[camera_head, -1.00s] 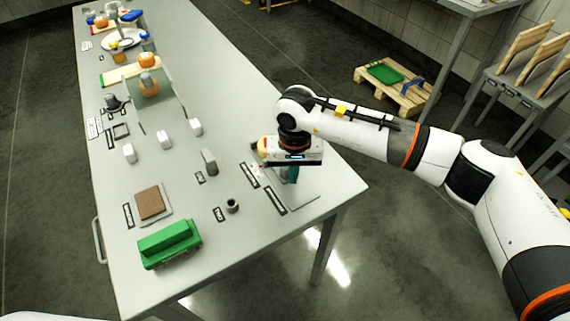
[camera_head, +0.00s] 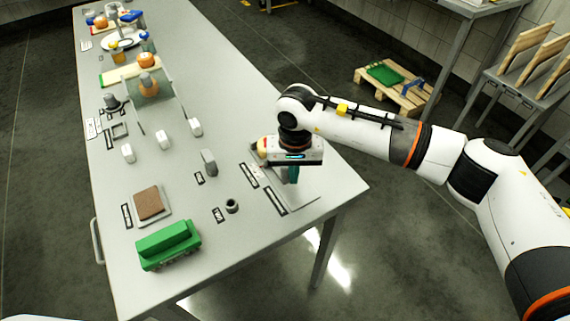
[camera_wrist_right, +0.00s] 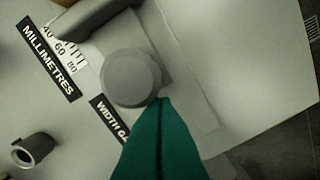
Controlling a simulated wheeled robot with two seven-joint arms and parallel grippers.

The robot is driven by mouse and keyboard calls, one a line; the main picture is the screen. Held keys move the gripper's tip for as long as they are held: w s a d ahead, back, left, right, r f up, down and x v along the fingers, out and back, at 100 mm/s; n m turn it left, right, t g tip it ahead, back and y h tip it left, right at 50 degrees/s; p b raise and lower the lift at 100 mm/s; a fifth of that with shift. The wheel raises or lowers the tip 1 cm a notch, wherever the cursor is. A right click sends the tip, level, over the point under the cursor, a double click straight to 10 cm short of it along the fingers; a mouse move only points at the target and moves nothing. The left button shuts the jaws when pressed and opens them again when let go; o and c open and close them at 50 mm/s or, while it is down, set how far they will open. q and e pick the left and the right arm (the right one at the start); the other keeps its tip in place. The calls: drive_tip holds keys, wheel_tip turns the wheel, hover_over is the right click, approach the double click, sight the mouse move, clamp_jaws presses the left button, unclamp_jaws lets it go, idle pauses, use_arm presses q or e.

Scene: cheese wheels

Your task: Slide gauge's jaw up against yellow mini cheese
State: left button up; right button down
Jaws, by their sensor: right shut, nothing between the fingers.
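The width gauge lies near the table's right corner. In the right wrist view its round grey knob (camera_wrist_right: 130,78) and grey bar (camera_wrist_right: 92,17) show beside a printed scale (camera_wrist_right: 66,48) with 40, 60 and 80. My right gripper (camera_wrist_right: 160,102) is shut, its teal fingertips close against the knob's lower right side; I cannot tell whether they touch. In the head view the right gripper (camera_head: 292,175) points down over the gauge. A pale yellow piece (camera_head: 262,148), perhaps the mini cheese, is partly hidden behind the hand. A yellowish edge (camera_wrist_right: 65,2) shows atop the wrist view. My left gripper is out of view.
A small dark grey cup (camera_head: 232,206) stands left of the gauge; it also shows in the wrist view (camera_wrist_right: 35,149). The table's right edge is close.

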drive_tip(key=b, duration=0.3)
idle(3.3)
idle(0.4)
drive_tip(key=shift+s+d, duration=1)
drive_tip(key=shift+s, duration=0.3)
wheel_tip(320, 180, up, 8)
drive_tip(key=p, duration=0.2)
idle(0.5)
